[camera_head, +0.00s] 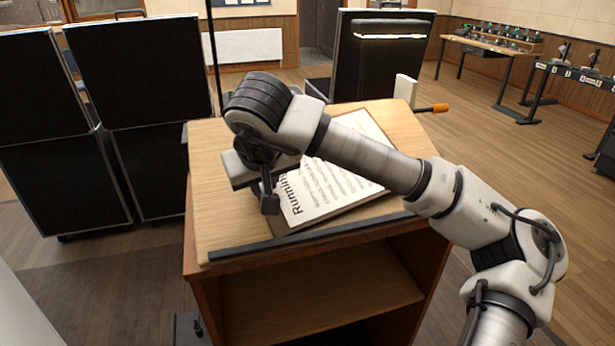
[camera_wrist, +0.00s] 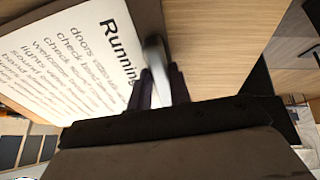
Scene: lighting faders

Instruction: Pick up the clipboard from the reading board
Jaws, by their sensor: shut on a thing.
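The clipboard (camera_head: 335,185) carries a white sheet headed "Running" and lies askew over the sloping wooden reading board (camera_head: 222,215). My arm covers part of it in the head view. In the wrist view the clipboard (camera_wrist: 75,60) fills the upper left, with a brown edge and a shiny metal clip (camera_wrist: 155,55) by the heading. My gripper (camera_head: 270,205) is at the clipboard's left, headed edge. In the wrist view my gripper's dark fingers (camera_wrist: 160,88) are shut on that edge by the clip. I cannot tell whether the clipboard is clear of the board.
A dark ledge (camera_head: 310,237) runs along the board's lower edge, above an open shelf (camera_head: 320,295). An orange-tipped dark rod (camera_head: 438,108) sticks out at the board's upper right. Black panels (camera_head: 140,110) stand at left. Open floor (camera_head: 480,150) lies to the right.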

